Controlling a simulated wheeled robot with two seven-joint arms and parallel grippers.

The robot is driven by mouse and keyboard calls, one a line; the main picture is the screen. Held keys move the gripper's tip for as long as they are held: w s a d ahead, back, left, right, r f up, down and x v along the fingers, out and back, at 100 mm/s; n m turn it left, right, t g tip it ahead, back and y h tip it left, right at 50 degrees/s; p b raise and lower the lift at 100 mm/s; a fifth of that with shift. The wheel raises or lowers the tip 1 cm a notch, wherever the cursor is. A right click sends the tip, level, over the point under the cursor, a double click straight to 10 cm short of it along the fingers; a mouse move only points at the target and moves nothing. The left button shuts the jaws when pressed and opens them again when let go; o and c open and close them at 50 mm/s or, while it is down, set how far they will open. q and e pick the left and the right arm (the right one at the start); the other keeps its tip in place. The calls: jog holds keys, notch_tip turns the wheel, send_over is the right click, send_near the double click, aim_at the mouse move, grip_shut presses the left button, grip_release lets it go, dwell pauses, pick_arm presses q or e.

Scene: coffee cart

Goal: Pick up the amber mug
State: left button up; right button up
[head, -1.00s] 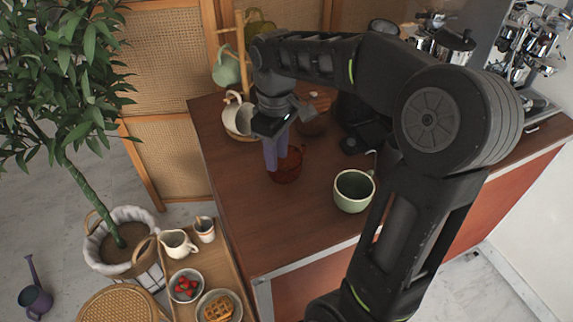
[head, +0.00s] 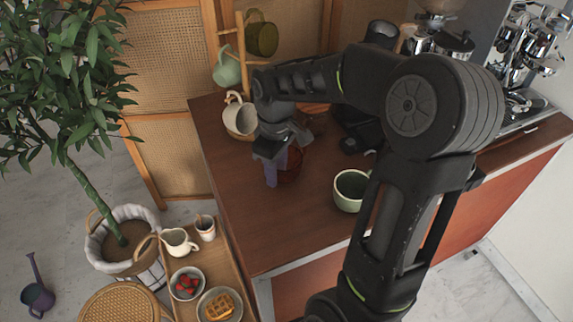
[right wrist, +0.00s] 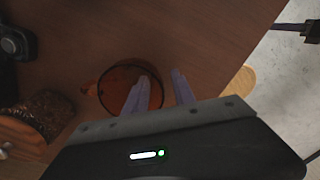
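The amber mug (head: 291,166), reddish and see-through, stands upright on the brown counter (head: 240,225). It also shows in the right wrist view (right wrist: 118,78), its open top facing the camera and its handle to the left. My right gripper (head: 280,165) is open at the mug with its lilac fingers pointing down. In the right wrist view the fingers (right wrist: 160,92) are apart, one overlapping the mug's right part and the other outside it. I cannot tell whether they touch it. My left gripper (right wrist: 290,28) shows only partly, at the right wrist view's upper right.
A green mug (head: 349,190) stands in front right of the amber one. A white cup (head: 239,117) and a mug rack (head: 241,60) stand behind left. A jar with a wooden lid (right wrist: 25,134) is close by. The counter's front left is clear.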

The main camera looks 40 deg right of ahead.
jog(key=shift+c, duration=0.4)
grip_shut()
dwell(1.2)
